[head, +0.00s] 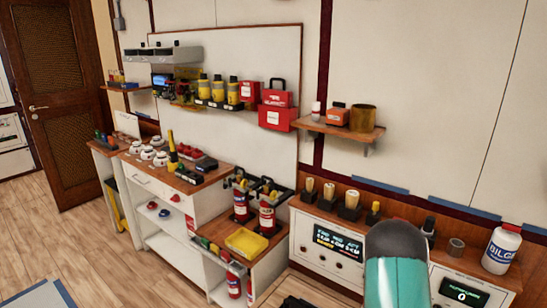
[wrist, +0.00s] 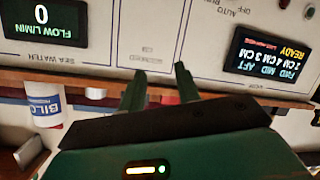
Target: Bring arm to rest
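My gripper (wrist: 160,82) shows in the wrist view, which is upside down. Its two dark fingers stand apart with nothing between them, in front of a white panel with two displays. In the head view my teal and dark grey arm (head: 396,265) rises at the lower right, before the white console; the fingers cannot be made out there. Whether the fingers touch the panel cannot be told.
Several wooden-topped handles (head: 349,205) stand left. A yellow tray (head: 246,242) and fire extinguishers (head: 267,216) are further left. Floor (head: 100,235) at left is clear.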

